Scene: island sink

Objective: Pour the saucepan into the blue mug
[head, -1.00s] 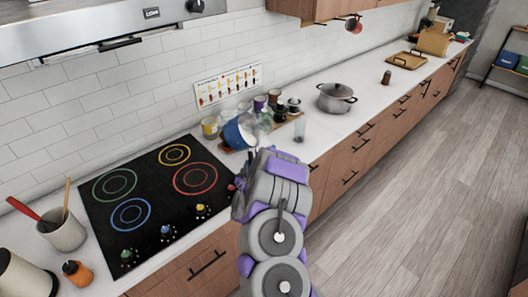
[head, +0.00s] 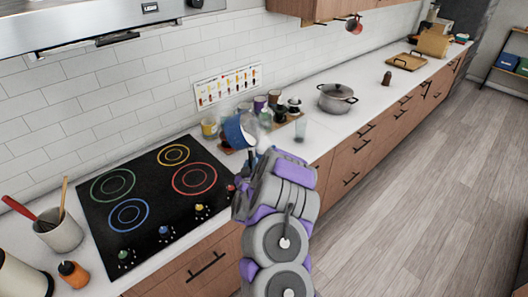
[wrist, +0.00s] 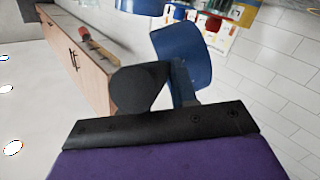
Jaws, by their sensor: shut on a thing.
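A blue pan-like vessel with a pale rim (head: 238,132), which I take to be the saucepan, is tilted in the air over the counter just right of the cooktop. My gripper (wrist: 168,84) is shut on its handle; the blue wall of the saucepan (wrist: 188,52) shows beyond the dark fingers in the wrist view. In the head view my wrist hides most of the grip. Another blue thing (wrist: 140,5) is cut off at the top edge of the wrist view; I cannot tell whether it is the blue mug. What is inside the saucepan is hidden.
Several cups and jars (head: 272,104) crowd the counter behind and beside the saucepan, with a clear glass (head: 300,131) to the right. A grey lidded pot (head: 337,98) stands further right. The cooktop (head: 155,198) is empty. A utensil crock (head: 58,232) stands at left.

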